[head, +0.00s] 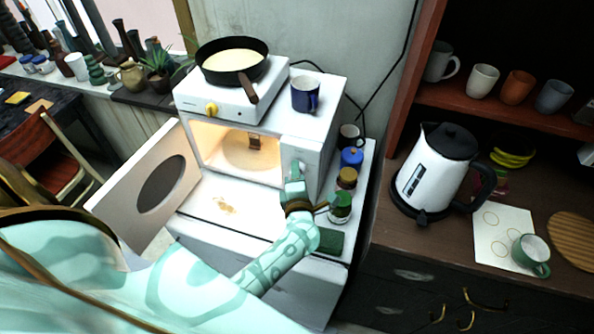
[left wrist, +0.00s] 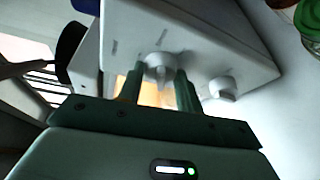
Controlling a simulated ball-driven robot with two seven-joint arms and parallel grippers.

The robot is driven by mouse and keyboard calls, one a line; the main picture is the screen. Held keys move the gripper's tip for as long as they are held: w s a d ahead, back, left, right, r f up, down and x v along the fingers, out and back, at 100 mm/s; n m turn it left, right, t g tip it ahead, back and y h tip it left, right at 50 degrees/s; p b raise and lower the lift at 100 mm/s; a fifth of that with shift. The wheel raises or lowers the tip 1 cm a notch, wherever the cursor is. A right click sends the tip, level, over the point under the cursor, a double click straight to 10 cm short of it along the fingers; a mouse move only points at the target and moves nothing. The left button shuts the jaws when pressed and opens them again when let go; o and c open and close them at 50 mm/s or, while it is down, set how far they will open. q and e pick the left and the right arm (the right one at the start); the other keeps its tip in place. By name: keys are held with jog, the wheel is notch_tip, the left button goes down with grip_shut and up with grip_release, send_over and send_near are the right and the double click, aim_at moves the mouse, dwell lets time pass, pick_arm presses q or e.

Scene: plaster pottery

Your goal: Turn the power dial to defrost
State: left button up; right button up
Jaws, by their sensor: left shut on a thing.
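The white microwave (head: 311,152) stands on a white cabinet with its door (head: 150,190) swung open to the left. Its inside is lit, with a round plate and a small brown thing in it. My left gripper (head: 292,170) is at the control panel, right of the opening, and hides the dials in the head view. In the left wrist view, my left gripper's (left wrist: 160,88) two green fingers are on either side of a white dial (left wrist: 160,62), shut on it. A second white dial (left wrist: 222,87) sits beside it, free. I cannot read their markings.
A hot plate (head: 237,107) with a pan (head: 232,58) and a dark blue mug (head: 305,96) stand on top of the microwave. Jars (head: 346,178) stand close to the right of my left gripper. A kettle (head: 423,178) is further right on the counter.

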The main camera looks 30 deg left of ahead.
pick_arm(q)
jog(key=shift+n+p, duration=0.3)
jog(key=shift+n, duration=0.1)
dwell(0.3)
jog(key=o, duration=1)
